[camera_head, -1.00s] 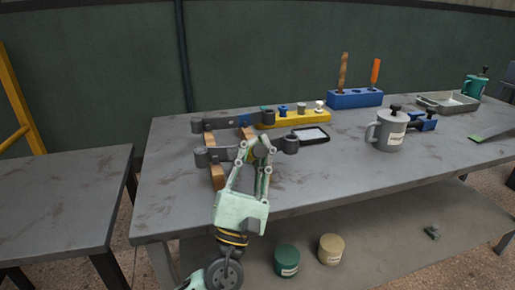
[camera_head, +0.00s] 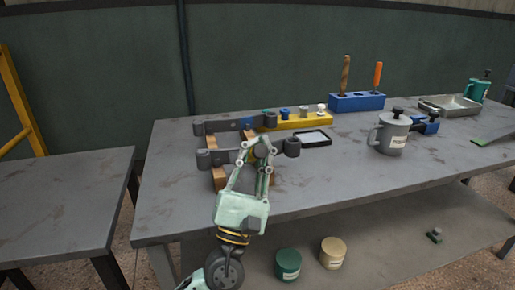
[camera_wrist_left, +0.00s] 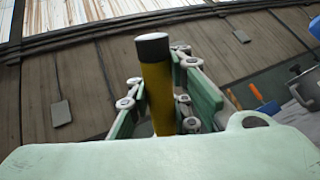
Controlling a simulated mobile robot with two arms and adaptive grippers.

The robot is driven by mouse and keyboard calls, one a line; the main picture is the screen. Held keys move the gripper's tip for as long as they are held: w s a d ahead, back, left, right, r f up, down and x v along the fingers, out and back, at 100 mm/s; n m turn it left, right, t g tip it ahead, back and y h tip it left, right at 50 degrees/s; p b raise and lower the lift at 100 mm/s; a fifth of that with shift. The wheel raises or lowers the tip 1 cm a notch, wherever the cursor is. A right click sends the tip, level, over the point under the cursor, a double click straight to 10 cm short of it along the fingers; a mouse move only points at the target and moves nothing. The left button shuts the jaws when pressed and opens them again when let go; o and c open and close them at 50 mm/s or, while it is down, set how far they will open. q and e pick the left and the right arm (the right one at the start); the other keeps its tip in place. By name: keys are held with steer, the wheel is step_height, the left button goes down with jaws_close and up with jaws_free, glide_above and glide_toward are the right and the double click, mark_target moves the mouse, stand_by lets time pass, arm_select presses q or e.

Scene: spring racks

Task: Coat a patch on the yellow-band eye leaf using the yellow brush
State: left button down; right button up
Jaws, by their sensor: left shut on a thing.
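My left gripper (camera_head: 259,154) is shut on a yellow rod with a black band and a pale end, which looks like the yellow brush (camera_wrist_left: 157,95); it stands up between the fingers in the left wrist view. The brush's bristles are hidden. The gripper is at the nearer grey leaf (camera_head: 222,157), which has a rolled eye at each end and lies on wooden blocks. The gripper covers part of this leaf, and I cannot make out a yellow band or a coated patch. Whether the brush touches the leaf cannot be told. A farther leaf (camera_head: 222,126) has a bluish middle. My right gripper is out of view.
A yellow holder (camera_head: 305,122) with several small pieces and a black-framed panel (camera_head: 313,138) lie behind. A blue block (camera_head: 356,103) holds two upright handles. The bench front (camera_head: 330,180) is clear.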

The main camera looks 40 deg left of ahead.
arm_select(q)
steer(key=shift+w+a, duration=0.1)
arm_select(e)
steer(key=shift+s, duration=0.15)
arm_select(q)
steer(key=shift+w+d, duration=0.5)
steer(key=shift+s+a+b, duration=0.55)
steer(key=shift+b, duration=0.15)
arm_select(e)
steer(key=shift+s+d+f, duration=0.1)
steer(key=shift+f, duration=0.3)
